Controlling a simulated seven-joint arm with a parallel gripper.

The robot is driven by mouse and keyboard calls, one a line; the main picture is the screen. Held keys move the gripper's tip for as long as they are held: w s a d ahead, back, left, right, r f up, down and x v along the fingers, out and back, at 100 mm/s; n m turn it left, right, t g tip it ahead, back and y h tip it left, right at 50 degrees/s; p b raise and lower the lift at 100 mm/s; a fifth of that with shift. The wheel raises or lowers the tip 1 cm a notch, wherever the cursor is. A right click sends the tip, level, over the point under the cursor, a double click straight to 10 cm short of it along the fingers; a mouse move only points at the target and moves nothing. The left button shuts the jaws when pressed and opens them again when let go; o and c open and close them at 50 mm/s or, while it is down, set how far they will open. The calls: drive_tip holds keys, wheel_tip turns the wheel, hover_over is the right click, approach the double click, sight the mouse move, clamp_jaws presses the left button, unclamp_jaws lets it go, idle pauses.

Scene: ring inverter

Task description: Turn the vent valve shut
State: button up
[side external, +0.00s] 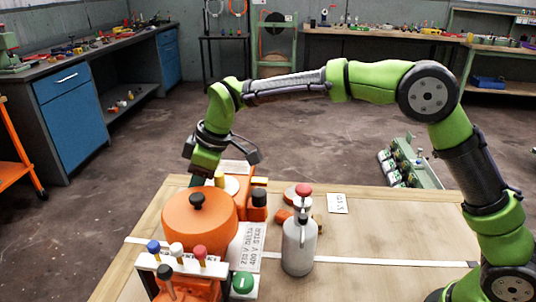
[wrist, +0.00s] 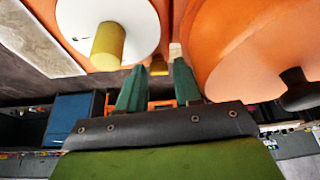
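I cannot tell for certain which part is the vent valve. An orange machine on the table carries a large orange drum with a black knob (side external: 197,201), a white disc with a yellow knob, and a black-topped cylinder (side external: 258,198). My gripper (side external: 196,182) points down behind the drum, next to the white disc; the drum partly hides its fingertips. In the wrist view my two green fingers (wrist: 158,82) are apart with nothing held between them. The yellow knob (wrist: 108,45) on the white disc (wrist: 85,22) is left of the fingers, and the drum (wrist: 240,50) is at right.
A grey bottle (side external: 299,247) with a red top stands right of the machine. Blue, white and red knobs (side external: 176,250) and a green button (side external: 242,282) are in front. A white card (side external: 338,204) lies on the wooden table (side external: 400,225), whose right part is mostly clear.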

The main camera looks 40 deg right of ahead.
drive_tip(key=n, duration=0.1)
drive_tip(key=n+g, duration=0.1)
drive_tip(key=n, duration=0.1)
drive_tip(key=shift+w+d+y, duration=0.15)
drive_tip(key=shift+y, duration=0.25)
drive_tip(key=v, duration=1.6)
drive_tip(key=shift+s+d+f+m+y, duration=0.1)
drive_tip(key=shift+s+d+m+y, duration=0.3)
drive_tip(key=shift+d+m, duration=0.65)
drive_tip(key=shift+s+d+m+y, duration=0.15)
drive_tip(key=shift+d+m+y, duration=0.3)
drive_tip(key=shift+m, duration=1.25)
drive_tip(key=shift+s+d+f+m+y, duration=0.1)
drive_tip(key=shift+s+d+m+y, duration=0.45)
drive_tip(key=shift+m, duration=0.8)
drive_tip(key=shift+w+d, duration=0.15)
drive_tip(key=shift+w, duration=0.1)
